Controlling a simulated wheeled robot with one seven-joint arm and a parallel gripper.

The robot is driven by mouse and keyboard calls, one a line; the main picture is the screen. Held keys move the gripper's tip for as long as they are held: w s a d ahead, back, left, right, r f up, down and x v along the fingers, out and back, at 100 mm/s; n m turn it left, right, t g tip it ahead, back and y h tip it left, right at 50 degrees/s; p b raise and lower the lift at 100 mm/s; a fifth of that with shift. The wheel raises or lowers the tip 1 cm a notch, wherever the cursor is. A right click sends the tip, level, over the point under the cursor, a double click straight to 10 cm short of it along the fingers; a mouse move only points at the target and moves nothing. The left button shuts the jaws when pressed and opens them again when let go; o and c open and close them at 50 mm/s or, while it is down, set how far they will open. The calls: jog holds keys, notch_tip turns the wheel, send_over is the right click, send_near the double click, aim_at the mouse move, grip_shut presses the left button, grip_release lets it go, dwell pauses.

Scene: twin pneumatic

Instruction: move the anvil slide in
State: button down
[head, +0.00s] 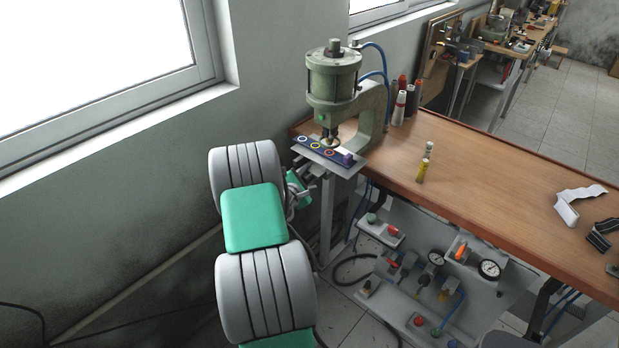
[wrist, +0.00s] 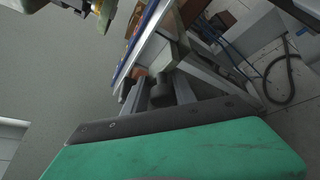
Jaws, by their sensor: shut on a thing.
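The anvil slide (head: 329,161) is a light flat plate under the green press, at the left end of the wooden bench. A dark blue strip (head: 310,145) with several coloured rings lies on it, with a white and purple piece (head: 347,158) at its right end. My gripper (head: 308,178) is just below and left of the plate, partly hidden by my arm. In the wrist view my gripper (wrist: 162,92) is shut on a dark round knob (wrist: 164,84) below the plate's edge (wrist: 142,42). How the knob joins the slide is hard to see.
The press (head: 333,80) stands over the plate, its ram close above the strip. Thread spools (head: 400,105) and a small yellow tube (head: 423,168) stand on the bench (head: 480,185). A valve panel (head: 425,275) with gauges hangs below. The wall is close on the left.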

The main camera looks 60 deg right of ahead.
jog(key=c, duration=1.5)
grip_release()
jog(key=shift+s+a+f, duration=0.15)
jog(key=shift+s+f, duration=0.3)
jog(key=shift+f, duration=0.2)
jog(key=o, duration=0.3)
jog(key=shift+d+r, duration=0.2)
jog(key=shift+w+r, duration=0.25)
jog(key=b+v, duration=0.1)
jog(key=v, duration=0.6)
jog(key=shift+a+r, duration=0.1)
jog(key=shift+a, duration=0.25)
